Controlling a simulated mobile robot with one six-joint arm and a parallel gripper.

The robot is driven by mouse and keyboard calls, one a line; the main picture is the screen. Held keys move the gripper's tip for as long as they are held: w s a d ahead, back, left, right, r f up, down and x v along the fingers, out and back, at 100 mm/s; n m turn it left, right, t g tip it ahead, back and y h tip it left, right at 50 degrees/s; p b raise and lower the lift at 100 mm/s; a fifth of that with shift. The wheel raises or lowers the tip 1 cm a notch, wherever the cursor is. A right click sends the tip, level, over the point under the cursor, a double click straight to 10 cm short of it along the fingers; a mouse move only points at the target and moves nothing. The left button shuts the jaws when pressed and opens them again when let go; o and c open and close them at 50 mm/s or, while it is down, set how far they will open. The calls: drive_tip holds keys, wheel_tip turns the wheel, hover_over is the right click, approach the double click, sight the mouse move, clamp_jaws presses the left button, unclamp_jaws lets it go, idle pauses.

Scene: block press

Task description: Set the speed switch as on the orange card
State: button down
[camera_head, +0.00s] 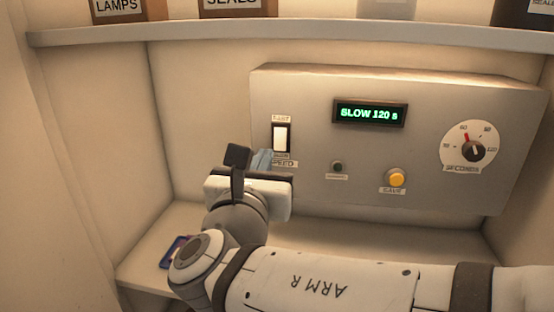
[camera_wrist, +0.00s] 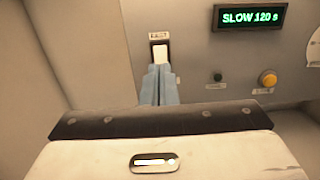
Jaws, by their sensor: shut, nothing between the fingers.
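The speed switch (camera_head: 281,138) is a white rocker in a dark frame at the left of the grey panel. A FAST label is above it; SLOW and SPEED labels are below, partly covered. The display (camera_head: 370,113) reads SLOW 120 s. My gripper (camera_head: 262,159) is shut and empty, just below and left of the switch. In the wrist view its blue fingertips (camera_wrist: 160,70) overlap the lower part of the switch (camera_wrist: 160,52); I cannot tell if they touch it. I see no orange card in either view.
The panel (camera_head: 320,90) also carries a dark round button (camera_head: 337,167), a yellow SAVE button (camera_head: 396,178) and a SECONDS dial (camera_head: 470,151) with its red pointer near 60. A blue-edged object (camera_head: 172,250) lies on the counter, partly hidden by my arm. A shelf (camera_head: 300,37) with boxes runs above.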

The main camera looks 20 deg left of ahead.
drive_tip(key=w+d+f+m+g+h, duration=0.3)
drive_tip(key=d+f+m+h, duration=0.15)
drive_tip(key=d+m, duration=0.4)
drive_tip(key=w+d+f+m+g+h, duration=0.35)
drive_tip(key=d+f+m, duration=0.2)
drive_tip(key=d, duration=0.65)
drive_tip(key=s+d+f+m+g+y, duration=0.4)
drive_tip(key=s+d+f+m+g, duration=0.5)
drive_tip(key=m, duration=1.5)
drive_tip(key=s+d+f, duration=0.3)
drive_tip(key=d+f, duration=0.1)
drive_tip(key=shift+d+f, duration=0.3)
